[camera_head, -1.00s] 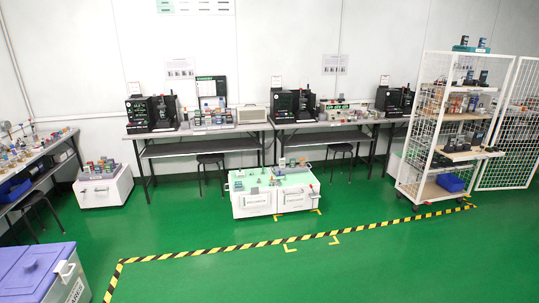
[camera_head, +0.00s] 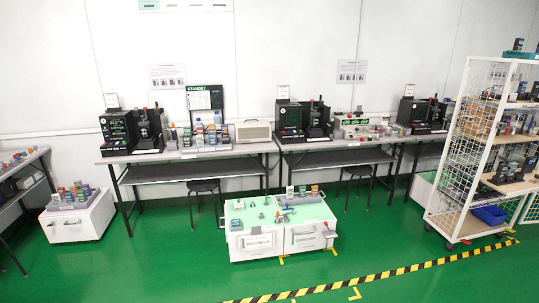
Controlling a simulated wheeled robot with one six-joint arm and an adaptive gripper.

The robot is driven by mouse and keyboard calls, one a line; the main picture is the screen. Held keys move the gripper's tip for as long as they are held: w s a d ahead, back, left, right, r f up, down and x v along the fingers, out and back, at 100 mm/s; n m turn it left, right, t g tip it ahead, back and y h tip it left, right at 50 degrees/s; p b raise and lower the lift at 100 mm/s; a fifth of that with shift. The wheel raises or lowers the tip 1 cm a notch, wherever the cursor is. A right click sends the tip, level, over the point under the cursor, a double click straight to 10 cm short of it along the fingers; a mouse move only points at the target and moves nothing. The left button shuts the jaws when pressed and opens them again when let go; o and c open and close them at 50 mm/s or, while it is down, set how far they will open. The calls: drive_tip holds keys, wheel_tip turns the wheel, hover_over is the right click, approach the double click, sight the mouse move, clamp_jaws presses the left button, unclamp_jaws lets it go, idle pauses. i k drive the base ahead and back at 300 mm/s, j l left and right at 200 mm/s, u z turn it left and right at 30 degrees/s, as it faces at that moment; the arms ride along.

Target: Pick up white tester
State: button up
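Small handheld testers in several colours stand in groups, too small to tell surely which one is the white tester. One group (camera_head: 303,191) stands at the back of a low white cabinet with a pale green top (camera_head: 245,212). Another group (camera_head: 207,132) stands in a rack on the left wall bench (camera_head: 122,158). A third group (camera_head: 72,194) sits on a white box (camera_head: 80,226) at the left. My gripper is not in view.
A white wire shelf trolley (camera_head: 462,165) stands at the right. Dark machines (camera_head: 118,130) stand on the wall benches, with stools (camera_head: 204,186) beneath. A yellow-black floor stripe (camera_head: 375,276) crosses in front. The green floor (camera_head: 150,265) at front left is clear.

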sight(290, 190)
drive_tip(key=i, duration=1.85)
drive_tip(key=i+u, duration=0.1)
drive_tip(key=i, duration=0.5)
drive_tip(key=i+l, duration=0.1)
drive_tip(key=i, duration=0.5)
drive_tip(key=i+l+u, duration=0.15)
drive_tip(key=i, duration=0.45)
drive_tip(key=i+l+u, duration=0.25)
drive_tip(key=i, duration=0.2)
drive_tip(key=i+l+u, duration=0.1)
drive_tip(key=i+u, duration=0.2)
drive_tip(key=i, duration=0.15)
